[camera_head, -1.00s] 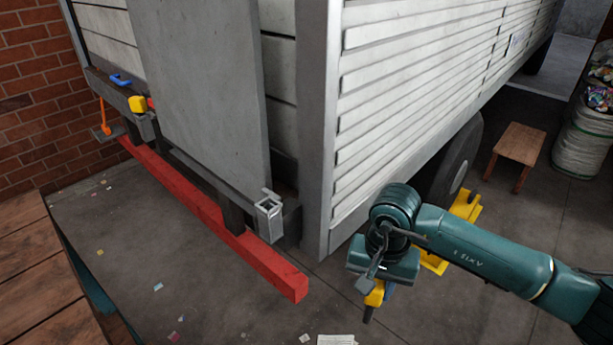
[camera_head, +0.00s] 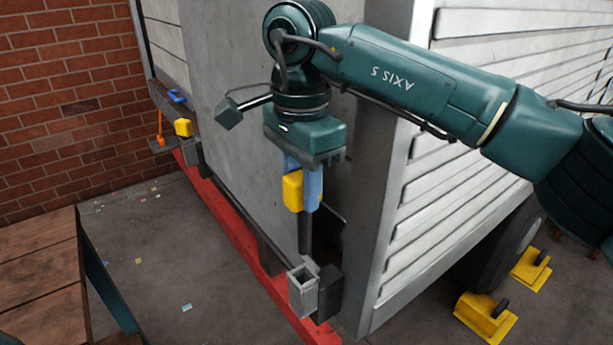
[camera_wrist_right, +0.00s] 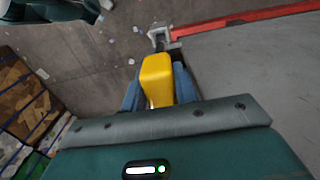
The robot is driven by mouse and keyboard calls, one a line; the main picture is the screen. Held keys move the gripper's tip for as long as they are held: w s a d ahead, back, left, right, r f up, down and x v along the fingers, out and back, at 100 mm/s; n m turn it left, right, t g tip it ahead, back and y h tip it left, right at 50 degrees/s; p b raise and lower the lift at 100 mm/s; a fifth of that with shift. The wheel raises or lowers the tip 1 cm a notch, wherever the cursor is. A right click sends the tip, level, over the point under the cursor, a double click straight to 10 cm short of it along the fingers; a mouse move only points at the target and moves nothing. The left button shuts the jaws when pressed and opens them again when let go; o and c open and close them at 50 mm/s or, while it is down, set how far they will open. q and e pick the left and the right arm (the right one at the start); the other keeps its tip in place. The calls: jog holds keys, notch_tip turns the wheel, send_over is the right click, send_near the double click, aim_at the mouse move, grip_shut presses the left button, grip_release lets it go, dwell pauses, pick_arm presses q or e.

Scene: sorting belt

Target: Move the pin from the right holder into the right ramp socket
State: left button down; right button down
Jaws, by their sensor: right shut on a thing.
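My right gripper (camera_head: 303,185) is shut on the pin, whose yellow head (camera_head: 293,190) sits between the blue fingers. The pin's dark shaft (camera_head: 304,235) points down, roughly upright. The right ramp socket (camera_head: 302,292) is a grey, open-topped square box at the near lower corner of the raised ramp. The shaft's lower end appears just above and slightly behind the socket mouth; exact alignment is unclear. In the right wrist view the yellow head (camera_wrist_right: 157,78) hides the shaft, and the socket (camera_wrist_right: 160,38) shows beyond it. The right holder is not identifiable. My left gripper is out of view.
The tall grey ramp (camera_head: 225,130) stands beside the gripper, above a red bar (camera_head: 232,222). Another yellow-headed piece (camera_head: 184,128) and an orange part (camera_head: 160,130) are at the far left corner. Yellow wheel chocks (camera_head: 483,315) stand at lower right. Open floor lies left of the bar.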

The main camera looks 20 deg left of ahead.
notch_tip(320, 180, down, 3)
jog(key=shift+s+f+b, duration=0.1)
jog(key=shift+b, duration=1)
jog(key=shift+f+b, duration=0.6)
jog(key=shift+f, duration=0.05)
jog(key=shift+f+b, duration=0.5)
jog(key=shift+f, duration=0.05)
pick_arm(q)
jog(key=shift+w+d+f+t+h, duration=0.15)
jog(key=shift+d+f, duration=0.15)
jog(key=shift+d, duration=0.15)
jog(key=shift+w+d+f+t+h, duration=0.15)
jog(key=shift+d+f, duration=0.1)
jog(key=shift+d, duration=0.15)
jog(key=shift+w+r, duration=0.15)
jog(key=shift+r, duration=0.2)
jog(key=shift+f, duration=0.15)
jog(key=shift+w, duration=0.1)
pick_arm(e)
jog(key=shift+f, duration=0.1)
jog(key=shift+f, duration=0.1)
